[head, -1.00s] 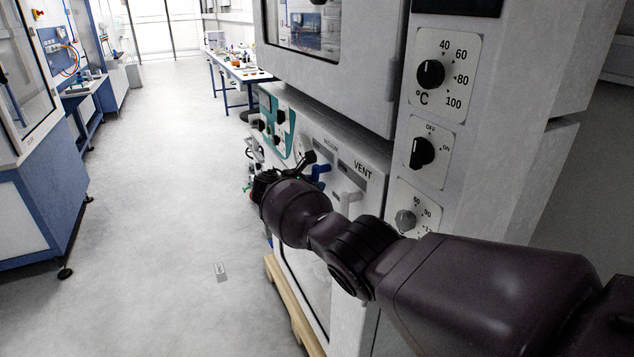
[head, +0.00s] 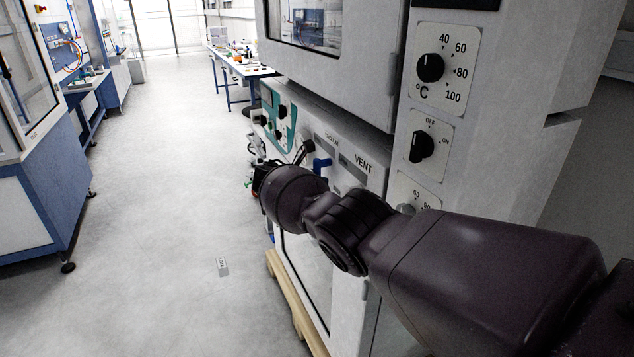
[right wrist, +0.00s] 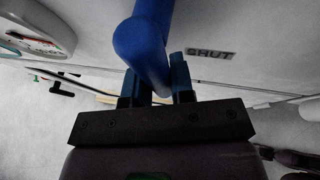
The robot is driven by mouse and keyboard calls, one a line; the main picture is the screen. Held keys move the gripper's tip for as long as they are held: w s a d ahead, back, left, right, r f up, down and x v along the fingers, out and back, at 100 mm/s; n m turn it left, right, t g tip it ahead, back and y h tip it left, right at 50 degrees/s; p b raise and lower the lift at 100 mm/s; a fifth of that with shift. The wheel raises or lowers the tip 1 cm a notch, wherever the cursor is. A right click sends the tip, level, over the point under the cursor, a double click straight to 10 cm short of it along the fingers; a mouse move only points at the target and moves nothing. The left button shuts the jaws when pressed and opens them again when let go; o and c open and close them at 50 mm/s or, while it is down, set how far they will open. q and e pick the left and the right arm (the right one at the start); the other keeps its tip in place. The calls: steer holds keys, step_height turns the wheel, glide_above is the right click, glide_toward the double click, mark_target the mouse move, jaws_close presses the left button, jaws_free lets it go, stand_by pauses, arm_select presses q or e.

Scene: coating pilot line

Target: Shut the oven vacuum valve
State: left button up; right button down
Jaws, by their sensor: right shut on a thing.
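In the right wrist view the blue handle (right wrist: 146,45) looms large and runs down between the fingers. My right gripper (right wrist: 157,78) is shut on it. A SHUT label (right wrist: 210,54) is on the panel just right of the fingers. In the head view my right forearm and wrist hide most of the gripper and the panel's lower part. My left gripper is not in view.
The oven (head: 340,70) overhangs the valve panel. Its side column carries a temperature dial (head: 431,67) and an OFF/ON switch (head: 421,146). A teal-edged control panel (head: 279,118) lies left of the valve. The floor aisle (head: 160,200) on the left is open.

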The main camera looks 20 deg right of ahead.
steer(key=c, duration=1)
jaws_free()
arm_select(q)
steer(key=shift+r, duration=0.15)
arm_select(e)
steer(key=shift+a, duration=0.1)
steer(key=shift+s+a+r+p, duration=0.1)
steer(key=shift+a+r+p, duration=0.1)
steer(key=shift+p, duration=0.1)
arm_select(q)
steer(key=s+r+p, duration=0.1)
steer(key=p, duration=0.2)
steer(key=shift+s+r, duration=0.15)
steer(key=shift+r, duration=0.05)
arm_select(e)
steer(key=v, duration=1)
steer(key=shift+s+f, duration=0.1)
steer(key=shift+f, duration=0.05)
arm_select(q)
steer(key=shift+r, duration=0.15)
